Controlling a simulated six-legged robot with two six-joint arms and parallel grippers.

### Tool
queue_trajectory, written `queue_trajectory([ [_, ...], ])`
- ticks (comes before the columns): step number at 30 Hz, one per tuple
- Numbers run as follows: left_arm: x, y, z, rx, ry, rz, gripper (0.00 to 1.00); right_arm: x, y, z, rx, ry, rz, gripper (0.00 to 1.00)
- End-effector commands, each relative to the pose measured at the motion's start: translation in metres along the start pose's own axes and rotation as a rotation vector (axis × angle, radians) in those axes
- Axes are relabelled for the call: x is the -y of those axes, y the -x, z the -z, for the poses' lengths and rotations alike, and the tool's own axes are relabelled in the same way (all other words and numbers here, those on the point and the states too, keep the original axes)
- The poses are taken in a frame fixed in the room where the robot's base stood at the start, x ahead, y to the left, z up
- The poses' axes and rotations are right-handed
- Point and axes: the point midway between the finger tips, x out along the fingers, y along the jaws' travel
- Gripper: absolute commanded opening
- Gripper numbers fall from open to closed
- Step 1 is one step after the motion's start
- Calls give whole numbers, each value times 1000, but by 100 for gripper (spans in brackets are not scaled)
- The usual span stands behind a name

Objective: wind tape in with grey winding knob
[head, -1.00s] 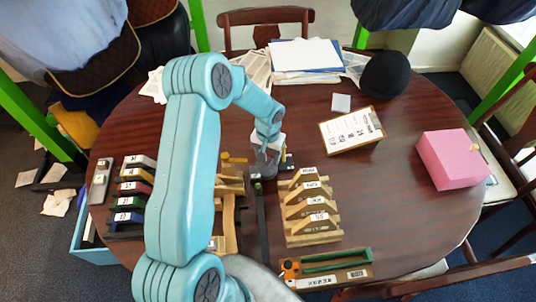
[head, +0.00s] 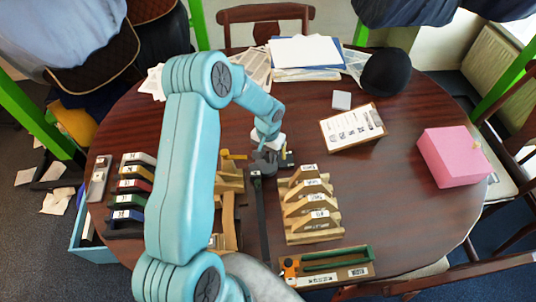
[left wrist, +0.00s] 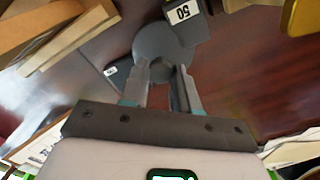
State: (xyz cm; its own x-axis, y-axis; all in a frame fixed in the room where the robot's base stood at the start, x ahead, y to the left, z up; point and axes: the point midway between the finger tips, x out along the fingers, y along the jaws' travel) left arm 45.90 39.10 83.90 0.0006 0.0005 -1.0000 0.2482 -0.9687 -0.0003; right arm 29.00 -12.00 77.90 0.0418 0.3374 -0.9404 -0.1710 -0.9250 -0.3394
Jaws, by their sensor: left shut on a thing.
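The grey winding knob (left wrist: 160,42) is a round grey disc in the left wrist view, between the fingertips of my left gripper (left wrist: 160,72). The gripper is shut on it. In the head view my left gripper (head: 268,158) is over the middle of the table and largely hides the knob. A dark block with a white "50" label (left wrist: 183,13) sits beside the knob in the wrist view. A long dark strip (head: 263,215), apparently the tape, runs from near the gripper toward the front of the table. My right gripper is not seen.
Wooden saddle stands (head: 312,210) are right of the strip, with a green-bar tray (head: 335,262) in front. Coloured labelled blocks (head: 128,200) stand at left. A clipboard (head: 352,128), pink box (head: 452,156) and dark hat (head: 386,72) lie right.

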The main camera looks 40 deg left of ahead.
Motion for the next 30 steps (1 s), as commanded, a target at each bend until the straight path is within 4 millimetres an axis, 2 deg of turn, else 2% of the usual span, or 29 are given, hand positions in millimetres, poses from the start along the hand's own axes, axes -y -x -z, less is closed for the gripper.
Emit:
queue_trajectory([
  [5, 0, 1, 0, 0, 1, 0, 0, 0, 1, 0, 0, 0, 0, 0],
  [6, 0, 1, 0, 0, 1, 0, 42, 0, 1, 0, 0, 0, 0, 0],
  [7, 0, 1, 0, 0, 2, 0, 52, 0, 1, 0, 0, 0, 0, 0],
  [8, 0, 1, 0, 0, 2, 0, 55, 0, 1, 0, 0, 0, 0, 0],
  [16, 0, 1, 0, 0, 2, 0, 55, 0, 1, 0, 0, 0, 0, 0],
  [20, 0, 11, 1, -2, 2, 1, 55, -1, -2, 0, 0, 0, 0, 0],
  [23, 0, 30, 1, -5, 2, 1, 55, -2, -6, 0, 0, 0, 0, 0],
  [30, 0, 94, 1, -7, 2, 0, 55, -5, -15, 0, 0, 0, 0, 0],
])
